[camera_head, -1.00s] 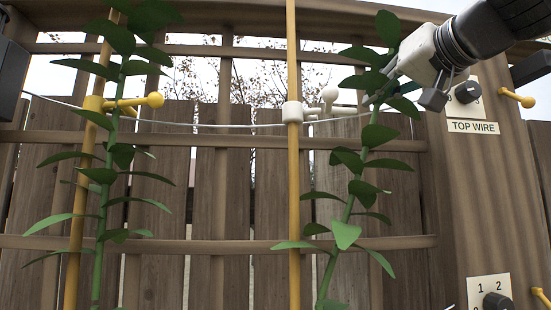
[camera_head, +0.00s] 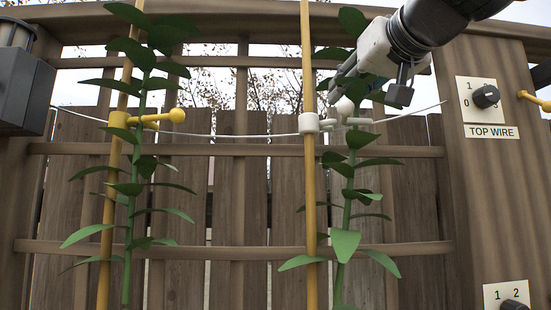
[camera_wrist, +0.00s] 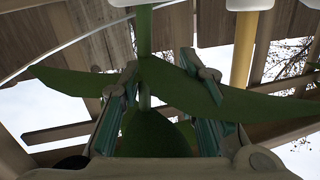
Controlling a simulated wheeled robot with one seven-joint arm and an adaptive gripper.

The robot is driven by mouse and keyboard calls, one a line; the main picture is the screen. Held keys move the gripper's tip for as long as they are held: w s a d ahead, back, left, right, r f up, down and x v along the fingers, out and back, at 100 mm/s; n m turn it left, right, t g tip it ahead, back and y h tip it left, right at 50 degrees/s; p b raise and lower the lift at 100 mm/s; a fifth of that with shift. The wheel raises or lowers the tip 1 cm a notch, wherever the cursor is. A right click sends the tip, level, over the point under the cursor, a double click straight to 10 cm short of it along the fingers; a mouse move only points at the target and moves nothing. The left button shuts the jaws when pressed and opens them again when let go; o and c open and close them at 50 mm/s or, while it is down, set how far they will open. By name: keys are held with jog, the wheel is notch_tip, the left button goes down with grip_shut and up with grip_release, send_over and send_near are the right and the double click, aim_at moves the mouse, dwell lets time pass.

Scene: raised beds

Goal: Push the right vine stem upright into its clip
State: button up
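The right vine stem (camera_head: 347,205) is green and leafy, close beside the right yellow pole (camera_head: 309,200) and near upright, with a slight lean to the right. The white clip (camera_head: 309,123) sits on that pole, with white arms and a round knob (camera_head: 345,107) reaching right to the stem. Leaves and my gripper partly hide where they meet. My gripper (camera_head: 343,88) is at the stem just above the clip. In the wrist view my gripper (camera_wrist: 158,78) has its fingers apart on either side of the stem (camera_wrist: 144,95), and a large leaf crosses them.
A left vine (camera_head: 131,200) stands beside another yellow pole with a yellow clip (camera_head: 119,121). A thin wire (camera_head: 235,135) runs across wooden rails. A post at right carries a dial (camera_head: 486,96) and the "TOP WIRE" label (camera_head: 491,132). A grey box (camera_head: 22,92) hangs at upper left.

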jog(key=v, duration=1.2)
dwell(0.4)
